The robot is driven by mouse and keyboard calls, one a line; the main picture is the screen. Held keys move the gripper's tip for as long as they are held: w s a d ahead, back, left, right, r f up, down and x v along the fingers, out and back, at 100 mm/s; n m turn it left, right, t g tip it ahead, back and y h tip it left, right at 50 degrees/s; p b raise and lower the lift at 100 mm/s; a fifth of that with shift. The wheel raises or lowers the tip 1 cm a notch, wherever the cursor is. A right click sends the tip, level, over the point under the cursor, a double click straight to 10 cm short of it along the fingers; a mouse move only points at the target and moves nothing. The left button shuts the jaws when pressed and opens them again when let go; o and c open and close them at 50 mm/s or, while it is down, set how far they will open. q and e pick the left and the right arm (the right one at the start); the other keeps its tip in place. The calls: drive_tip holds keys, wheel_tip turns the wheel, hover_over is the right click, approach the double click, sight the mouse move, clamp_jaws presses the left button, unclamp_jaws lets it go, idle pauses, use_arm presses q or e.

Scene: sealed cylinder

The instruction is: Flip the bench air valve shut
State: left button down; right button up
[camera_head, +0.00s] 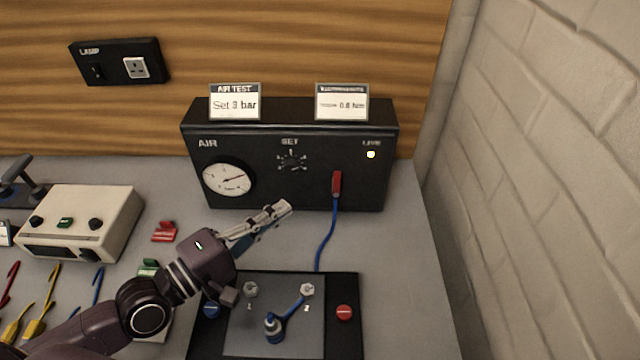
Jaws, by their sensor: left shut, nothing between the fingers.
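The black AIR box (285,145) stands at the back of the bench. A red lever (336,184) on its lower right front points roughly upright, and a blue hose (325,245) runs down from below it. I take this lever to be the air valve. My left gripper (284,208) is shut and empty, its fingers pointing right. The tips are left of and a little below the lever in the picture, apart from it. My right gripper is out of view.
The box has a gauge (229,179), a SET dial (291,161) and a lit LIVE lamp (371,154). In front lies a black-edged plate (345,280) with a blue-handled tool (287,312). A cream instrument (85,220) stands left. A brick wall (540,150) bounds the right.

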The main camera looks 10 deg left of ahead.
sight(337, 184)
use_arm(q)
drive_tip(key=p+x, duration=0.3)
drive_tip(key=x, duration=0.7)
drive_tip(key=shift+w+d, duration=0.1)
drive_tip(key=shift+w, duration=0.15)
